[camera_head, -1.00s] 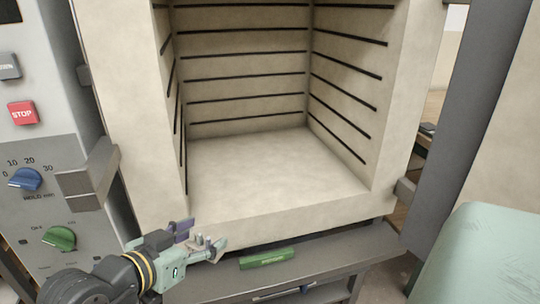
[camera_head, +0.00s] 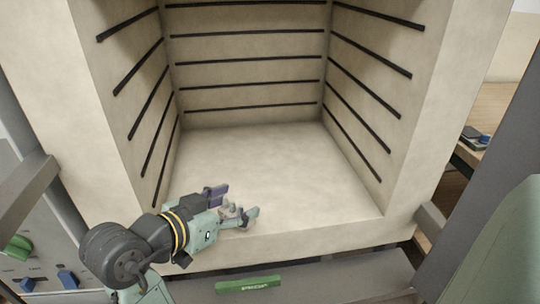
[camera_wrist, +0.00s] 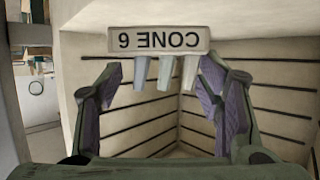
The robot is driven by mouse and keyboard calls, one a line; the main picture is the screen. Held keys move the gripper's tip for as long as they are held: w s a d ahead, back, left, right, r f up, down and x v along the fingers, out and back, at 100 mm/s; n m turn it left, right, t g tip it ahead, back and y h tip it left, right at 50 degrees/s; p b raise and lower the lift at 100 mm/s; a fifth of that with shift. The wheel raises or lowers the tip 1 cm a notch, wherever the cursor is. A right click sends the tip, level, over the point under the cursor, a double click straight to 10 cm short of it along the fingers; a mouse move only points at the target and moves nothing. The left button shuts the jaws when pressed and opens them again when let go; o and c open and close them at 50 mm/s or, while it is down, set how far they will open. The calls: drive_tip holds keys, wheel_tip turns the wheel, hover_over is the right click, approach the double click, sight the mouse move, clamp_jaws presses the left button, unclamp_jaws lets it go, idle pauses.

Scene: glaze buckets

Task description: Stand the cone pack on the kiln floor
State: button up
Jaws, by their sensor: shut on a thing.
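The cone pack (camera_head: 232,211) is a small pale plaque with three short cones. In the wrist view its plaque (camera_wrist: 158,41) reads "CONE 6" upside down, with the cones pointing down in the picture. My gripper (camera_head: 233,204) is shut on the pack, its purple-padded fingers at the two ends; they also flank it in the wrist view (camera_wrist: 162,75). In the head view the gripper is at the front left of the kiln opening, over the front part of the pale, bare kiln floor (camera_head: 290,165). I cannot tell whether the pack touches the floor.
Kiln walls with dark grooves rise left (camera_head: 140,110), behind (camera_head: 250,65) and right (camera_head: 370,85). The front sill (camera_head: 330,238) lies below the opening. A green bar (camera_head: 248,285) lies on the grey ledge (camera_head: 350,280) in front. The floor's middle and right are clear.

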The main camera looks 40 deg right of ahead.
drive_tip(key=shift+w+d+r+p, duration=0.1)
drive_tip(key=shift+w+d+p, duration=0.15)
drive_tip(key=shift+d, duration=0.4)
drive_tip(key=w+d+p, duration=0.1)
drive_tip(key=w+d, duration=0.1)
drive_tip(key=d, duration=0.2)
drive_tip(key=w+d+f+p, duration=0.1)
drive_tip(key=w+d, duration=0.1)
drive_tip(key=d, duration=0.2)
drive_tip(key=w+d+p, duration=0.1)
drive_tip(key=w+d, duration=0.1)
drive_tip(key=d, duration=0.2)
drive_tip(key=shift+w+d+f, duration=0.25)
drive_tip(key=shift+w+d, duration=0.05)
drive_tip(key=shift+d, duration=0.05)
drive_tip(key=shift+w+d, duration=0.2)
drive_tip(key=shift+d, duration=0.35)
wheel_tip(320, 180, down, 3)
drive_tip(key=shift+a+r+p, duration=0.1)
drive_tip(key=shift+p, duration=0.35)
drive_tip(key=shift+f, duration=0.45)
drive_tip(key=shift+f, duration=0.1)
drive_tip(key=shift+f, duration=0.15)
drive_tip(key=o, duration=1.2)
